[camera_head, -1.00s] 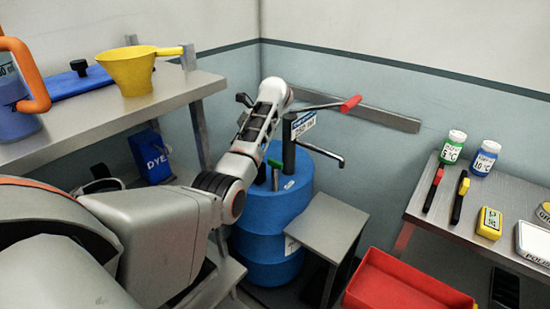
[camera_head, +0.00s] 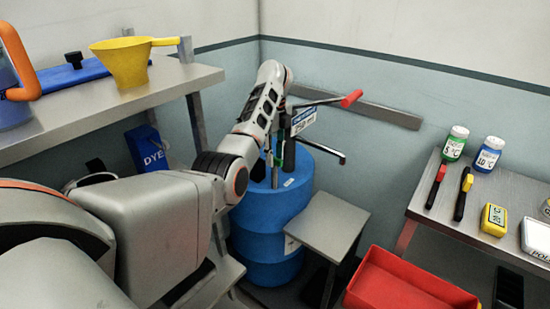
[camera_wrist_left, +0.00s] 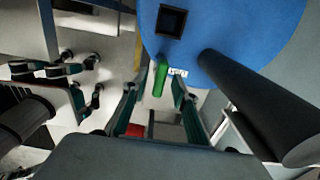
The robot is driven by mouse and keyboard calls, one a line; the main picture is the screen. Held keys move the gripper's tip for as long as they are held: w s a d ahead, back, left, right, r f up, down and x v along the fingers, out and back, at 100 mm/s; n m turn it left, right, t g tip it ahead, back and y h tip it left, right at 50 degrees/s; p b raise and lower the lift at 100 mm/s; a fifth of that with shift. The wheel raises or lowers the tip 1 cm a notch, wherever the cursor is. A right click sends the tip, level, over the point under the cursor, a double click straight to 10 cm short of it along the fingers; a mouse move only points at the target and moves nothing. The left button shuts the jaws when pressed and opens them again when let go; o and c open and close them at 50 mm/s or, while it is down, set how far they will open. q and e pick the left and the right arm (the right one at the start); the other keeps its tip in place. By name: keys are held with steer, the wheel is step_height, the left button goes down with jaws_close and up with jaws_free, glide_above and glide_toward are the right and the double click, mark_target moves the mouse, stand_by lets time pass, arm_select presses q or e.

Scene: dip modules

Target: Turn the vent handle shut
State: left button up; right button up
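The vent handle, a small green lever (camera_wrist_left: 160,78), stands out from the blue drum (camera_head: 255,225) in the left wrist view. In the head view my left arm and gripper mostly hide it. My left gripper (camera_wrist_left: 155,100) is open, with one finger on each side of the green lever's line. The lever's tip reaches toward the gap between the fingers; I cannot tell whether they touch it. In the head view the left gripper (camera_head: 276,150) points down just above the drum top. My right gripper is not in view.
A dark pump post (camera_wrist_left: 235,90) rises from the drum close beside the gripper. A crank with a red grip (camera_head: 350,98) and a spout (camera_head: 325,152) stick out to the right. A grey stand (camera_head: 325,225) and a red bin (camera_head: 400,285) stand right of the drum.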

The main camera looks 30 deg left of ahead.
arm_select(q)
steer(key=shift+f, duration=0.1)
jaws_close()
